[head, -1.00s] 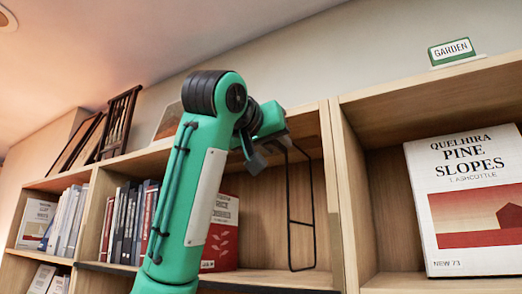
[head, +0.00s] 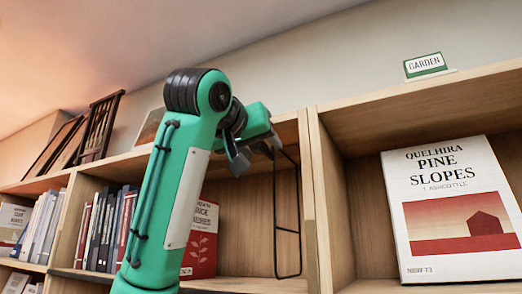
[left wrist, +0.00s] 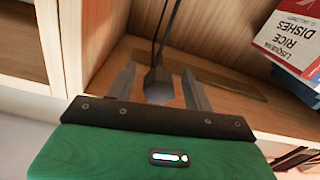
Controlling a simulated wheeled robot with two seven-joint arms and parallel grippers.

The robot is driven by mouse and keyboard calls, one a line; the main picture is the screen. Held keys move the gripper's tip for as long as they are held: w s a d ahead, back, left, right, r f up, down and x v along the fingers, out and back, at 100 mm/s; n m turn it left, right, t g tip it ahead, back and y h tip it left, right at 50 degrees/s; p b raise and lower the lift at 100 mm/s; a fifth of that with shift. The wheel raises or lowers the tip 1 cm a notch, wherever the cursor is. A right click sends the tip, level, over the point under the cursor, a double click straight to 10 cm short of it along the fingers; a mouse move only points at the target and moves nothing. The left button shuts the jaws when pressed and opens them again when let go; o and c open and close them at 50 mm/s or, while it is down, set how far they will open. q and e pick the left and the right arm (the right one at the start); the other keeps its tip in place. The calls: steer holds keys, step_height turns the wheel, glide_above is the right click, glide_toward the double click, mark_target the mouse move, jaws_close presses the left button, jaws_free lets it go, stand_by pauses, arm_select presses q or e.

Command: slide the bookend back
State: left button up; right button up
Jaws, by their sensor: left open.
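The bookend (head: 276,215) is a thin black wire frame standing upright in the middle shelf compartment, near its right wall. Its dark wires also show in the left wrist view (left wrist: 166,28), running up from a dark block between the fingers. My left gripper (head: 256,152) is at the bookend's top, in front of the compartment's upper edge. In the left wrist view its two fingers (left wrist: 158,90) are apart, one on each side of the dark block. I cannot tell whether either finger touches it. My right gripper is not in view.
A red and white book (head: 202,240) stands left of the bookend, partly behind my arm. Bare shelf lies between them. A wooden divider (head: 313,200) is close on the right, and beyond it a large "Pine Slopes" book (head: 450,215). A "Garden" sign (head: 425,66) sits on top.

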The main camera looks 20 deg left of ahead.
arm_select(q)
steer(key=s+b, duration=0.5)
steer(key=s, duration=0.8)
steer(key=shift+a, duration=0.3)
steer(key=shift+w, duration=0.1)
